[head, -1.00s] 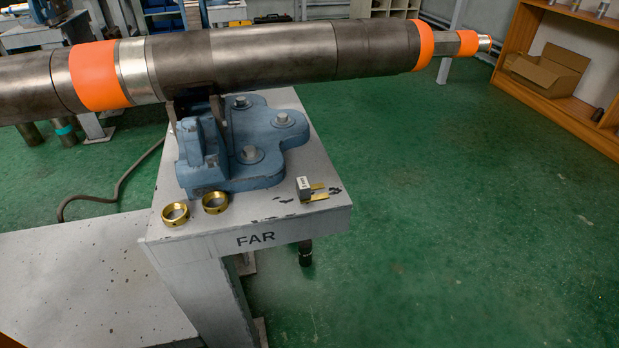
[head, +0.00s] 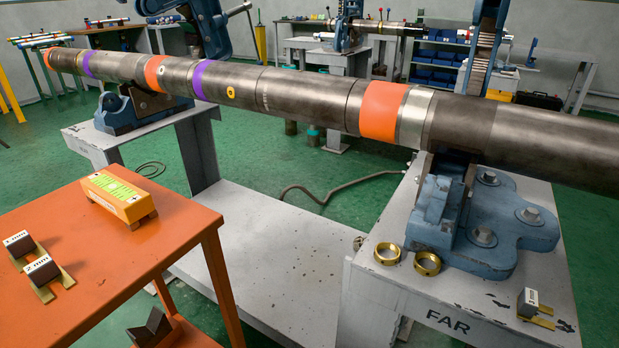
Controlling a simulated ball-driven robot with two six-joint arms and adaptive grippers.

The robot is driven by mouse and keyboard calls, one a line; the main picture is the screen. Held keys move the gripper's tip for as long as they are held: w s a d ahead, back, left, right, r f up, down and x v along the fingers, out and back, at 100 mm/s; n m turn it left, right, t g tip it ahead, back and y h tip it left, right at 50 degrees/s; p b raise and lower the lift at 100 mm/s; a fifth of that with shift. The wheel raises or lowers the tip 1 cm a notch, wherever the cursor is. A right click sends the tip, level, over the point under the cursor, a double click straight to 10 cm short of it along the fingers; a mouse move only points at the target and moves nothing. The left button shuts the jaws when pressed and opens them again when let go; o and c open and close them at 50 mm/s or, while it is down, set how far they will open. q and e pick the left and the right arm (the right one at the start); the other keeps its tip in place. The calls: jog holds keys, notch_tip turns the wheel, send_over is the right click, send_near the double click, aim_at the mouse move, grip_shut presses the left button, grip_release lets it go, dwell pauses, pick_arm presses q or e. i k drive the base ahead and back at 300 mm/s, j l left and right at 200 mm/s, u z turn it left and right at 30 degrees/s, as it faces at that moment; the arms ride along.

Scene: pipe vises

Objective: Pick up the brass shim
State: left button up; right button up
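Flat brass strips (head: 541,321) stick out from under a small dark block with a white label (head: 528,302) on the grey stand marked FAR, at lower right. Two similar labelled blocks, one at the left edge (head: 18,243) and one nearer (head: 41,269), lie on the orange table with brass strips (head: 67,279) beside them. Two brass rings (head: 388,253) (head: 427,264) lie on the FAR stand in front of the blue vise base. I cannot tell which brass piece is the shim. Neither of my grippers is in view.
A long dark pipe (head: 300,98) with orange and purple bands crosses above the stands. The blue vise base (head: 505,230) supports it. A yellow-orange box (head: 119,196) sits on the orange table (head: 115,258). A grey low platform (head: 270,265) spans between the stands.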

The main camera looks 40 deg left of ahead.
aim_at(41, 272)
jog(key=u, duration=2.75)
